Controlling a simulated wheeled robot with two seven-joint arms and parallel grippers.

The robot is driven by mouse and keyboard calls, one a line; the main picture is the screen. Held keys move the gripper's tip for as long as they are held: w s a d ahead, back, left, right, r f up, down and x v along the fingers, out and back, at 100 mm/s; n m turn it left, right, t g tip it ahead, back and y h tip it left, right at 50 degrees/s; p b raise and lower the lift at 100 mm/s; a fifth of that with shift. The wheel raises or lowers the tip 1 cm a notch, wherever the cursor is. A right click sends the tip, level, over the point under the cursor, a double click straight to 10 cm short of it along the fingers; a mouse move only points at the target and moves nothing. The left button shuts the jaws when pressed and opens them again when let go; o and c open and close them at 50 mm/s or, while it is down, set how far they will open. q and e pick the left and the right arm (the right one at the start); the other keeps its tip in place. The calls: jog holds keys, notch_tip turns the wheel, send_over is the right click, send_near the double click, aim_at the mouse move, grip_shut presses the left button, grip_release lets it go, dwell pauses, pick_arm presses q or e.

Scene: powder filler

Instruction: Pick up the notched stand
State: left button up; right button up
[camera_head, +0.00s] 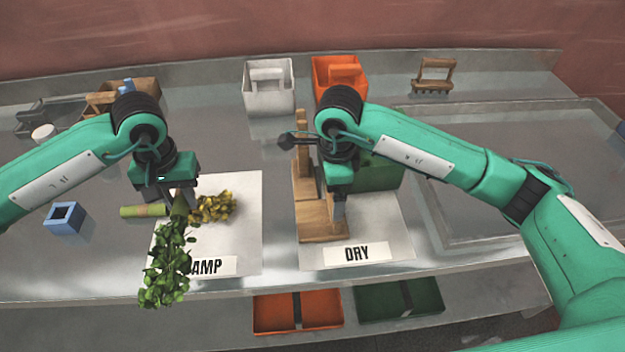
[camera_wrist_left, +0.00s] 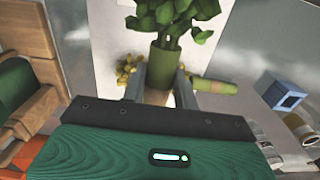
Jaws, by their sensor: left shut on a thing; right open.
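A wooden stand (camera_head: 322,222) with a flat base and upright posts is on the white sheet labelled DRY (camera_head: 385,240); notches on it are hard to make out. It also shows at the left edge of the left wrist view (camera_wrist_left: 28,100). My right gripper (camera_head: 339,212) is open, pointing down at the right side of this stand; whether it touches is unclear. My left gripper (camera_head: 180,205) is shut on the green-wrapped stem of a leafy bunch (camera_head: 165,265); the stem (camera_wrist_left: 164,68) shows between its fingers. The leaves hang over the sheet labelled DAMP (camera_head: 245,205).
A yellow bunch (camera_head: 212,208) and a green roll (camera_head: 145,211) lie by my left gripper. A dark green box (camera_head: 378,172) stands behind my right gripper. White (camera_head: 268,95) and orange (camera_head: 342,75) caddies and a toothed wooden rack (camera_head: 433,77) are at the back.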

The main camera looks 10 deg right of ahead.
aim_at(331, 198)
pick_arm(q)
jog(key=shift+r, duration=0.15)
pick_arm(e)
jog(key=shift+f, duration=0.3)
pick_arm(q)
jog(key=shift+r+p, duration=0.4)
jog(key=shift+p, duration=0.05)
pick_arm(e)
jog(key=shift+f, duration=0.5)
pick_arm(q)
jog(key=shift+r+p, duration=0.8)
jog(key=shift+r, duration=0.05)
pick_arm(e)
notch_tip(331, 198, down, 3)
jog(key=shift+f, duration=0.7)
jog(key=c, duration=0.9)
jog(key=shift+c, duration=0.2)
jog(key=shift+w+a+r, duration=0.1)
jog(key=shift+r, duration=0.05)
